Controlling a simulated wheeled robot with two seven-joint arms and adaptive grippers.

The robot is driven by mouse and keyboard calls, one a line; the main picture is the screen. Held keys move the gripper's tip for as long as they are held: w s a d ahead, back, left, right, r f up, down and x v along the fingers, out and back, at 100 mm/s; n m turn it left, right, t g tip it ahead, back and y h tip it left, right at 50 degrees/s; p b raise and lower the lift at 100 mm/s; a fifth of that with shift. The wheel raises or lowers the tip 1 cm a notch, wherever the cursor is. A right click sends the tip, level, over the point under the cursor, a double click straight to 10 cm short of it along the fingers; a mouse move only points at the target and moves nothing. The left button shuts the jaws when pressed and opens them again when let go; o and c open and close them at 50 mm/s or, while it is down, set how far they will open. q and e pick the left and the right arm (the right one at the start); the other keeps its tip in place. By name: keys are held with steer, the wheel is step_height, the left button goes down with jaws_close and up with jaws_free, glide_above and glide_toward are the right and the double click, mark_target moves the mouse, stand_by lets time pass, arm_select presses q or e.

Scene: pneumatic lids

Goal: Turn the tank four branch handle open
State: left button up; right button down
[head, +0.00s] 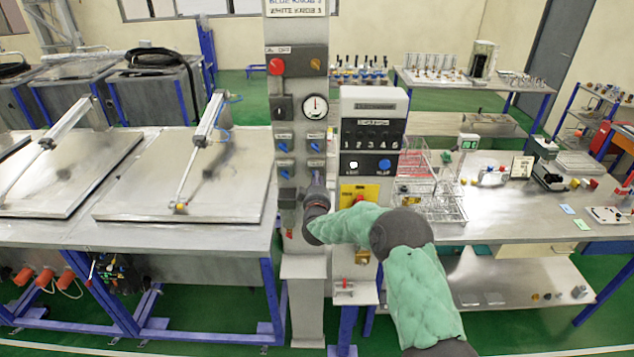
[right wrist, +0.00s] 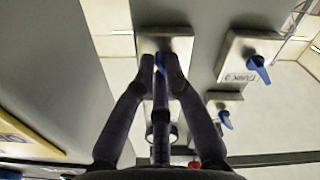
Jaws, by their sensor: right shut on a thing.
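My right gripper (head: 317,180) is at the grey control column, at the lower right of several blue handles. In the right wrist view the gripper (right wrist: 161,64) is shut on a small blue handle (right wrist: 160,62) on a light plate (right wrist: 176,46). The fingers cover most of this handle, and its label does not show. By its place beside the tank three valve, it looks like the tank four branch handle. The handle shows as a narrow blue strip between the fingers; its exact angle is hard to tell. My left gripper is not in view.
The tank three blue handle (right wrist: 258,68) is beside the held one, with another handle (right wrist: 225,118) beyond. A gauge (head: 315,106) and red knob (head: 275,66) are higher up. A heater box (head: 373,105) stands close on the right, a lidded tank (head: 240,190) on the left.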

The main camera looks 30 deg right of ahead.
steer(key=shift+n, duration=1.2)
steer(key=c, duration=1.3)
jaws_free()
steer(key=v, duration=1.2)
steer(key=shift+s, duration=0.1)
